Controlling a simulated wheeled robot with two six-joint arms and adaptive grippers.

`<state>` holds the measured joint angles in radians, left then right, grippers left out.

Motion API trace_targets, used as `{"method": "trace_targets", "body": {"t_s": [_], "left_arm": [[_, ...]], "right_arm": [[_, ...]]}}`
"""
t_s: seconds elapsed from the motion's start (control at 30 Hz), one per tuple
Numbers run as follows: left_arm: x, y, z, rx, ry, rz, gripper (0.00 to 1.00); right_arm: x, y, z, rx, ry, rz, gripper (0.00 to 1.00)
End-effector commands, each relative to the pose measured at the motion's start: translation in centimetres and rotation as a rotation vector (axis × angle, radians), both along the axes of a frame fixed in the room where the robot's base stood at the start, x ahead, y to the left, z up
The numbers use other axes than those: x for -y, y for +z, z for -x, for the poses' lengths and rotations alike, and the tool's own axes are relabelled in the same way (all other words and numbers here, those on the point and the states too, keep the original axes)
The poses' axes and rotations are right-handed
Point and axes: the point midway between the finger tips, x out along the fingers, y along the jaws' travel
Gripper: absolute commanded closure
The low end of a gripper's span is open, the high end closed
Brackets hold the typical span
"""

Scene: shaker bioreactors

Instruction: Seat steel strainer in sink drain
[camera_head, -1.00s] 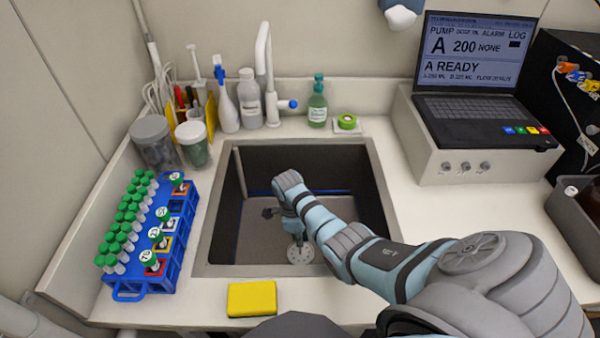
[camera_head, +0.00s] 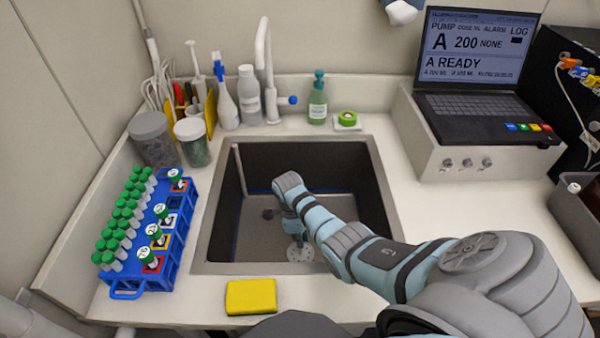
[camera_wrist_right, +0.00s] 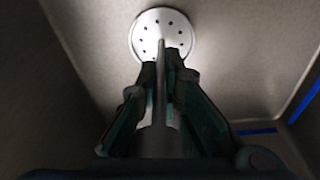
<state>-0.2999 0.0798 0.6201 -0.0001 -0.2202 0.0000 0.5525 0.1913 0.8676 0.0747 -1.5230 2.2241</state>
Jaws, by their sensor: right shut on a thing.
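The steel strainer (camera_head: 299,253) is a pale round disc with small holes, low in the sink near its front wall. In the right wrist view the disc (camera_wrist_right: 162,20) shows beyond my fingertips, with a thin upright stem running back between them. My right gripper (camera_wrist_right: 162,72) is shut on that stem; in the head view the gripper (camera_head: 297,238) is partly hidden by my wrist. The sink (camera_head: 212,225) is a dark basin with a grey rim. My left gripper is not in view.
A yellow sponge (camera_head: 251,296) lies in front of the sink. A blue rack (camera_head: 172,268) of green-capped tubes stands left. A laptop (camera_head: 480,105) sits on a white box at right.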

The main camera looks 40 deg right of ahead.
Motion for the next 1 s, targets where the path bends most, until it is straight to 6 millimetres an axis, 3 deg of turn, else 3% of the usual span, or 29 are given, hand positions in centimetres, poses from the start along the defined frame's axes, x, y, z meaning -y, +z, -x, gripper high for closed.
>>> {"method": "trace_targets", "body": {"t_s": [1.0], "left_arm": [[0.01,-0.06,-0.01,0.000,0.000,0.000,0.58]], "right_arm": [[-0.06,-0.66,-0.04,0.000,0.000,0.000,1.00]]}}
